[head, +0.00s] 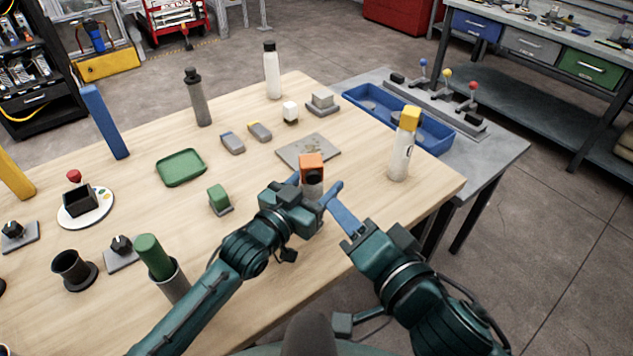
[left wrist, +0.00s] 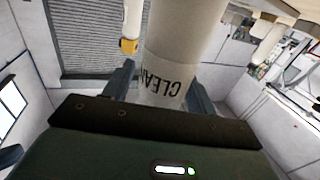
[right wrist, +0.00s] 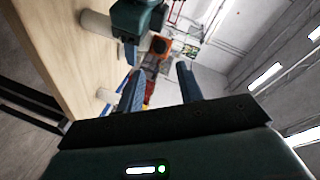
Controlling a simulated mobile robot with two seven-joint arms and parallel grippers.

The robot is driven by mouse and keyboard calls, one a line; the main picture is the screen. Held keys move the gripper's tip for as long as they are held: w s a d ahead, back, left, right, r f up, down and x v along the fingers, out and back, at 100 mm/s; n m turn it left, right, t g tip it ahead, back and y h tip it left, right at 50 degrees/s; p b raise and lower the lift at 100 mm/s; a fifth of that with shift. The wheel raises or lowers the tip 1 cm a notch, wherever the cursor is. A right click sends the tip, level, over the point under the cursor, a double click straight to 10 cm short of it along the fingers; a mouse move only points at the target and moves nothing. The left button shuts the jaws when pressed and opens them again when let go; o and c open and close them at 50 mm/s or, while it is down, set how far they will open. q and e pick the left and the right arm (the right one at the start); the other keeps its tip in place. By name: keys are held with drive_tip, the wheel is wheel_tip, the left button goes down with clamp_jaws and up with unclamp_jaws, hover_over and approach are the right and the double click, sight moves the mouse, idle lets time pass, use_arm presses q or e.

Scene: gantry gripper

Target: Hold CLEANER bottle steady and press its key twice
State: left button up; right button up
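The CLEANER bottle (head: 312,186) stands near the table's front right side, with an orange top (head: 312,162) and a dark round piece on its near face. In the left wrist view its pale body (left wrist: 165,88) shows upside-down lettering reading "CLEAN". My left gripper (head: 312,200) has its fingers on both sides of the bottle, shut around it. My right gripper (head: 336,194) is just right of the bottle, fingers apart and empty. In the right wrist view the orange top (right wrist: 178,48) appears beyond the fingertips. The bottle's base is hidden by my left gripper in the head view.
A white bottle with a yellow top (head: 400,160) stands to the right on the table. A grey plate (head: 308,150) lies just behind the CLEANER bottle. A green block (head: 218,198) and green tray (head: 181,168) are to the left.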

use_arm(q)
drive_tip(key=c, duration=1)
use_arm(e)
clamp_jaws()
idle(1.2)
